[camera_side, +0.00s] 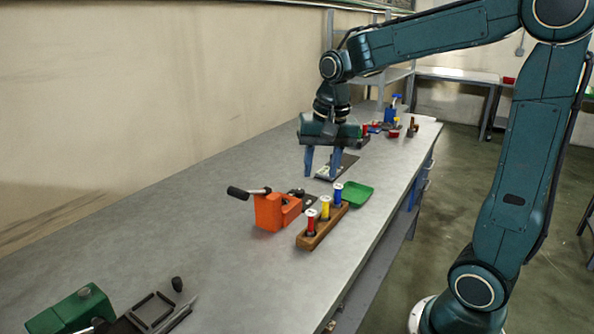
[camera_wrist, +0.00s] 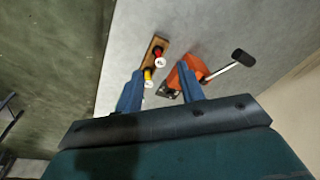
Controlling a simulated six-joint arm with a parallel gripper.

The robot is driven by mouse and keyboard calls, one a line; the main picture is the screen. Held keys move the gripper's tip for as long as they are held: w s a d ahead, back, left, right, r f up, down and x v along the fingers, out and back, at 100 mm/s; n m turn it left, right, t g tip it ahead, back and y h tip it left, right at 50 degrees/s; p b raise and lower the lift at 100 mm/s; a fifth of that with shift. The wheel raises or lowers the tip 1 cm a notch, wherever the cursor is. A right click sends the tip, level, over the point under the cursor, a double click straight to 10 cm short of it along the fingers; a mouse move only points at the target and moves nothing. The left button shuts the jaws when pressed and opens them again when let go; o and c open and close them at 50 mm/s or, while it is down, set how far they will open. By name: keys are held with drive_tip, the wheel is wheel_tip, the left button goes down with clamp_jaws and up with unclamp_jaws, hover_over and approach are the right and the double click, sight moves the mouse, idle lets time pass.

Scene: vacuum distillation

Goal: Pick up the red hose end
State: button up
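The red hose end (camera_side: 311,222) has a white top and stands upright at the near end of a wooden block (camera_side: 333,224). A yellow hose end (camera_side: 325,208) and a blue hose end (camera_side: 338,194) stand in the same block behind it. My gripper (camera_side: 321,174) is open and empty, fingers down, above the table beyond the block. In the wrist view the red hose end (camera_wrist: 158,52) and yellow hose end (camera_wrist: 148,73) show ahead of and between the blue fingers. The blue hose end is not visible there, probably behind the left finger.
An orange device (camera_side: 268,212) with a black-handled lever stands just left of the block. A flat plate (camera_side: 344,160) lies near my gripper. Small items (camera_side: 395,130) crowd the far end.

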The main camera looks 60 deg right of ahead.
sight(311, 212)
drive_tip(key=w+d+f+m+g, duration=0.1)
drive_tip(key=w+d+f+m, duration=0.3)
drive_tip(key=w+d+f, duration=0.1)
drive_tip(key=shift+w+d+f+m+g, duration=0.4)
drive_tip(key=shift+w+d, duration=0.05)
drive_tip(key=shift+d, duration=0.15)
drive_tip(key=shift+f, duration=4.35)
drive_tip(key=shift+f, duration=0.1)
drive_tip(key=shift+s+f, duration=0.15)
drive_tip(key=shift+f, duration=2.3)
drive_tip(key=shift+c, duration=0.5)
clamp_jaws()
